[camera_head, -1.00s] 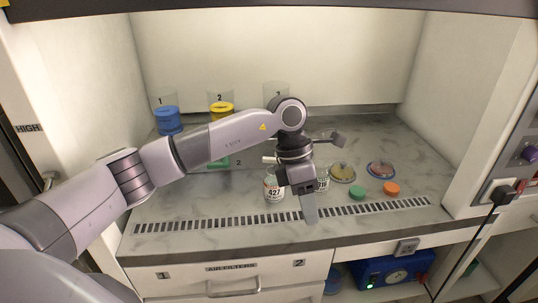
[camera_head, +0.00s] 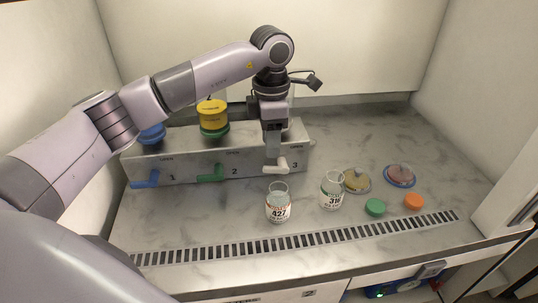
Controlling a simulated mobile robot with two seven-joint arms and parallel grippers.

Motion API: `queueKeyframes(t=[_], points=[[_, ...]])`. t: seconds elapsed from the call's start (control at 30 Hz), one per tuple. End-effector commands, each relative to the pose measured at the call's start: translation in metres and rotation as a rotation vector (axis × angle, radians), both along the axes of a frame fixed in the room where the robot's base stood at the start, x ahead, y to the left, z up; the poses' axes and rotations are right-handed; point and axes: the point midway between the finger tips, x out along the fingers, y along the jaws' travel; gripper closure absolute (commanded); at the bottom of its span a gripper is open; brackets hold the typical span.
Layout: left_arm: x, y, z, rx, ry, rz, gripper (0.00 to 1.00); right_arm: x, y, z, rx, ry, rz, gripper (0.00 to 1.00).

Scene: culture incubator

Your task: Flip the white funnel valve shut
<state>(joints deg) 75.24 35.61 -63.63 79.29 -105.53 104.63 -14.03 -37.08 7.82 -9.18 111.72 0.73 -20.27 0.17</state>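The white valve handle (camera_head: 277,168) is on the front of the grey manifold (camera_head: 250,163) at position 3, at its right end. My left gripper (camera_head: 273,148) points down right at this handle, its fingertips touching or just above it. From this angle the fingers look like one bar, so their gap is hidden. The funnel above position 3 is mostly hidden behind my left gripper. The blue valve handle (camera_head: 146,180) is at position 1 and the green one (camera_head: 211,173) at position 2. My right gripper is not in view.
Bottle 427 (camera_head: 278,208) stands just in front of position 3. Bottle 318 (camera_head: 332,196) stands to its right. Two dishes (camera_head: 356,181) (camera_head: 400,175), a green cap (camera_head: 375,207) and an orange cap (camera_head: 413,201) lie further right. A slotted vent (camera_head: 300,239) runs along the front.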

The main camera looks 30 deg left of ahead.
Motion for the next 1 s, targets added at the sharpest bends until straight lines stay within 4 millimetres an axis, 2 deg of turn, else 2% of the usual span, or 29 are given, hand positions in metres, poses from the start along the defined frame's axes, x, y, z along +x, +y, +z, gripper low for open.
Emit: queueKeyframes(t=[0.5,0.83,0.87,0.9,0.97,1.0], points=[[0.0,0.0,-0.065,0.0,0.002,0.0,0.61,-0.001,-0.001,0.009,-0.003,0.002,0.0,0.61],[0.0,0.0,-0.07,0.0,0.0,-0.001,0.61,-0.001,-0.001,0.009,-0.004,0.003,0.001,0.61],[0.0,0.0,-0.07,0.0,0.0,-0.001,0.67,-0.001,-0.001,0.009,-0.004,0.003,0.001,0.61],[0.0,0.0,-0.07,0.0,0.0,-0.001,0.8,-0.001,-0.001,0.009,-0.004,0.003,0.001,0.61],[0.0,0.0,-0.07,0.0,0.0,-0.001,1.0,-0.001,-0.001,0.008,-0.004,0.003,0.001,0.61],[0.0,0.0,-0.07,0.0,0.0,-0.001,1.0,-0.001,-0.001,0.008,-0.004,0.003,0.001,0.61]])
